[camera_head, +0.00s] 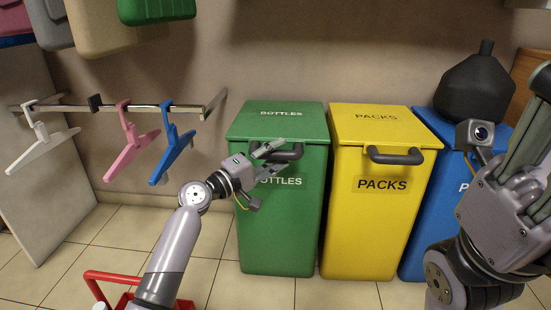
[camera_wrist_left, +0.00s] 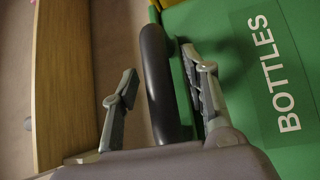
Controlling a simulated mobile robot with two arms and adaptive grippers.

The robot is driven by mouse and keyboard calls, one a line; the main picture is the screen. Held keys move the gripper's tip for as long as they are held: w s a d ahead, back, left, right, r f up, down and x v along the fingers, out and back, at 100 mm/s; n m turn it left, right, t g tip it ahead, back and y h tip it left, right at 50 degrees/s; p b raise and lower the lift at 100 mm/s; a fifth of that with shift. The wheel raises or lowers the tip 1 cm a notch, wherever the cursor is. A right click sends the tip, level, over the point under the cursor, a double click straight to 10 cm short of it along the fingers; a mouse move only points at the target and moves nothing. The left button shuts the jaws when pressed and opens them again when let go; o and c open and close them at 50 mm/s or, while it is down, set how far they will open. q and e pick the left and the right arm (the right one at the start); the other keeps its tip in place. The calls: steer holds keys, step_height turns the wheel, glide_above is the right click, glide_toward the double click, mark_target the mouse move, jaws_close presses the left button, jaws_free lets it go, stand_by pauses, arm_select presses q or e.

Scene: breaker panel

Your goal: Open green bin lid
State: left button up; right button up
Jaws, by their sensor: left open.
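The green bin (camera_head: 282,228) stands on the floor with its lid (camera_head: 278,121) shut and a dark handle (camera_head: 288,153) on the lid's front edge. Both lid and front read BOTTLES. My left gripper (camera_head: 269,152) is at the left part of this handle. In the left wrist view the gripper (camera_wrist_left: 163,90) is open, with the dark handle (camera_wrist_left: 160,80) between its two fingers. The right finger lies between the handle and the green face. I cannot tell whether either finger touches the handle. My right gripper (camera_head: 510,150) is at the right edge of the head view, its fingers partly cut off.
A yellow PACKS bin (camera_head: 370,225) stands close at the right, then a blue bin (camera_head: 425,225) with a dark container (camera_head: 475,88) on it. Hangers (camera_head: 132,150) hang on a rail at left. A red basket (camera_head: 112,276) is on the floor at lower left.

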arm_select(q)
steer(key=shift+c, duration=0.3)
jaws_close()
stand_by(0.6)
